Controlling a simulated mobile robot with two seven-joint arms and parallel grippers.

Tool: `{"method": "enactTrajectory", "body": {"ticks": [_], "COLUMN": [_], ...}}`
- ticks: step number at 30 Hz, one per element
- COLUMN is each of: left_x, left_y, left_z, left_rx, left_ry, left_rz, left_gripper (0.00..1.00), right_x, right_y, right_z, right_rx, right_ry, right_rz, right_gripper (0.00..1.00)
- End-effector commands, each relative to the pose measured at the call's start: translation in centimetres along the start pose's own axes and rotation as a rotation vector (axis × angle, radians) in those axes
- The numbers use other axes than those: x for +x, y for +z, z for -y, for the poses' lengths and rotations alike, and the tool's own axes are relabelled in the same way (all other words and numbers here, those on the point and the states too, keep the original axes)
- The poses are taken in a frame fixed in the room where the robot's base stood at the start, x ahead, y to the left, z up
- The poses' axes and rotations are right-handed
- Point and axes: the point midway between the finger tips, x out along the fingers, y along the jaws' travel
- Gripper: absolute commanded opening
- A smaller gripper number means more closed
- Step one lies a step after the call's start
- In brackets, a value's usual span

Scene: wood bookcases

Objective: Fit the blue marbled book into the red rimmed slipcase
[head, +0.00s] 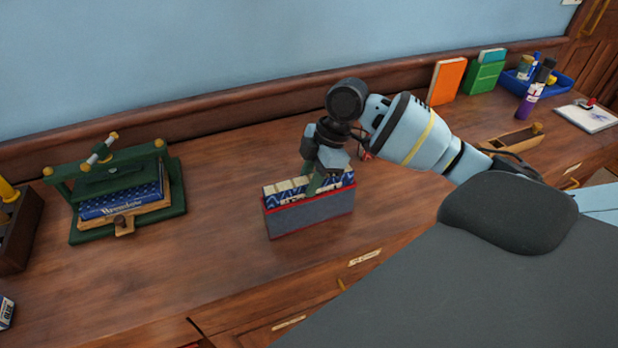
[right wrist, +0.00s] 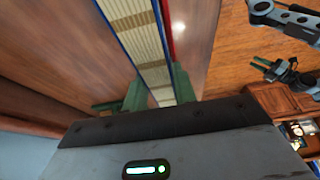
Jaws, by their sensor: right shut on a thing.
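The grey slipcase (head: 312,218) with a red rim stands on the desk at the middle of the head view. Blue patterned book covers and cream pages (head: 290,187) show at its top. My right gripper (head: 318,183) points down over it, shut on the blue marbled book. In the right wrist view, its green fingers (right wrist: 157,92) lie on either side of the book's pale page block (right wrist: 140,35) and blue cover edges. The red rim (right wrist: 167,25) runs close beside the book. How deep the book sits is hidden. My left gripper (right wrist: 270,77) shows small, away over the floor.
A green press (head: 175,205) holding a blue book stands at left, beside a dark wooden box (head: 18,235). Orange (head: 447,82) and green (head: 482,79) books, a blue tray (head: 555,84) and a wooden tray (head: 512,140) stand at right. The desk around the slipcase is clear.

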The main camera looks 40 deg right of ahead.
Motion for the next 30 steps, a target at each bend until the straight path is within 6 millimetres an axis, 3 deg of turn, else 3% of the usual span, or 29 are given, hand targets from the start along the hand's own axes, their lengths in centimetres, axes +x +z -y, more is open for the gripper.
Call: {"method": "enactTrajectory", "body": {"ticks": [10, 11, 16, 25, 30], "left_x": [0.0, 0.0, 0.0, 0.0, -0.1], "left_y": [-0.2, -0.2, -0.2, -0.2, -0.4], "left_z": [0.0, 0.0, 0.0, 0.1, 0.1], "left_rx": [0.001, 0.001, 0.001, 0.003, 0.004], "left_ry": [0.000, 0.000, 0.000, 0.000, -0.001], "left_rz": [-0.004, -0.004, -0.004, -0.003, -0.007], "left_gripper": [0.32, 0.32, 0.32, 0.32, 0.32], "right_x": [0.0, 0.1, 0.1, 0.0, -1.6], "right_y": [0.0, 0.0, 0.0, 0.0, -0.1], "right_z": [-0.1, 0.0, 0.0, 0.0, -0.1], "right_rx": [-0.002, -0.001, -0.001, -0.002, -0.001], "right_ry": [0.005, 0.003, 0.002, 0.002, 0.004], "right_rz": [-0.003, -0.001, -0.001, -0.001, 0.000], "right_gripper": [0.00, 0.28, 0.49, 0.49, 0.49]}}
